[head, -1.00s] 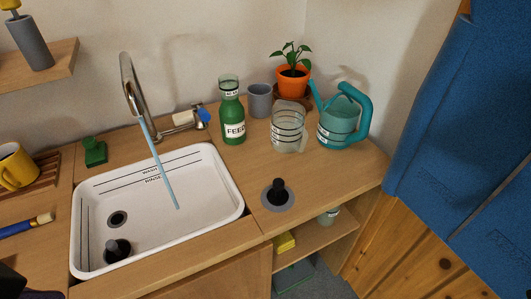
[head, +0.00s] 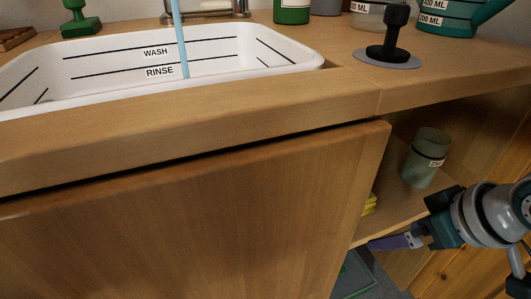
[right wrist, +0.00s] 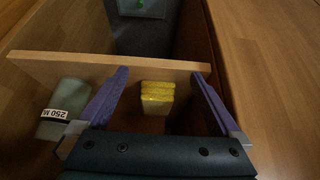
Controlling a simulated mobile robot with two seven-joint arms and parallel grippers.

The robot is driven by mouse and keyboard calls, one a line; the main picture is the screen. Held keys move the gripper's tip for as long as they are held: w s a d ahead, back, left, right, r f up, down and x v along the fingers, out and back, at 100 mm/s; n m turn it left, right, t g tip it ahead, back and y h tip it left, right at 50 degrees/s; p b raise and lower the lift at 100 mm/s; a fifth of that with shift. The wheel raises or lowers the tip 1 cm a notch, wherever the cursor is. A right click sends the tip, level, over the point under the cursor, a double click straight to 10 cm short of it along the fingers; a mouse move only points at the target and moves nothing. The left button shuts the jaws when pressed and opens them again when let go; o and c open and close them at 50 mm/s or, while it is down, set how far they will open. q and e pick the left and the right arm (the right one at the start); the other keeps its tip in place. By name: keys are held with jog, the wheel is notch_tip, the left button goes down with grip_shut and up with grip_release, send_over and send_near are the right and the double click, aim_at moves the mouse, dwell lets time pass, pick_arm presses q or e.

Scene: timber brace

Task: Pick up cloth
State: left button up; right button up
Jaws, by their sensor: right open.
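The cloth, a folded yellow stack (right wrist: 157,92), lies on the shelf under the counter. In the head view only a small yellow part of the cloth (head: 370,203) shows past the cabinet door's edge. My right gripper (head: 376,243) is at the front of the open shelf, low on the right. In the right wrist view its purple fingers (right wrist: 160,74) are spread wide and empty. The cloth appears between them, with gaps on both sides. My left gripper is not in view.
A grey-green 250 ml jar (head: 423,160) stands on the shelf, and it shows left of the fingers in the right wrist view (right wrist: 62,112). The wooden cabinet door (head: 200,220) is left of the opening. A white sink (head: 110,75) and black plunger-like knob (head: 391,40) are above.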

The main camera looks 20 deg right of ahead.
jog(key=shift+b+x, duration=0.4)
jog(key=shift+x, duration=0.7)
jog(key=w+b, duration=0.1)
jog(key=w, duration=0.1)
jog(key=w+b, duration=0.1)
jog(key=w, duration=0.2)
jog(key=w+b, duration=0.1)
jog(key=w, duration=0.1)
jog(key=shift+w+a+r, duration=0.2)
jog(key=shift+w+a, duration=0.1)
jog(key=shift+a, duration=0.1)
jog(key=w+b, duration=0.2)
jog(key=w+f+b, duration=0.1)
jog(key=w+b, duration=0.1)
jog(key=shift+w+a, duration=0.25)
jog(key=shift+w, duration=0.15)
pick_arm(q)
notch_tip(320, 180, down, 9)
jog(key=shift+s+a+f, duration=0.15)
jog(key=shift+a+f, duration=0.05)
pick_arm(e)
jog(key=shift+s, duration=0.1)
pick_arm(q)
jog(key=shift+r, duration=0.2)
pick_arm(e)
jog(key=shift+f, duration=0.2)
jog(key=c, duration=1.2)
jog(key=shift+o, duration=0.2)
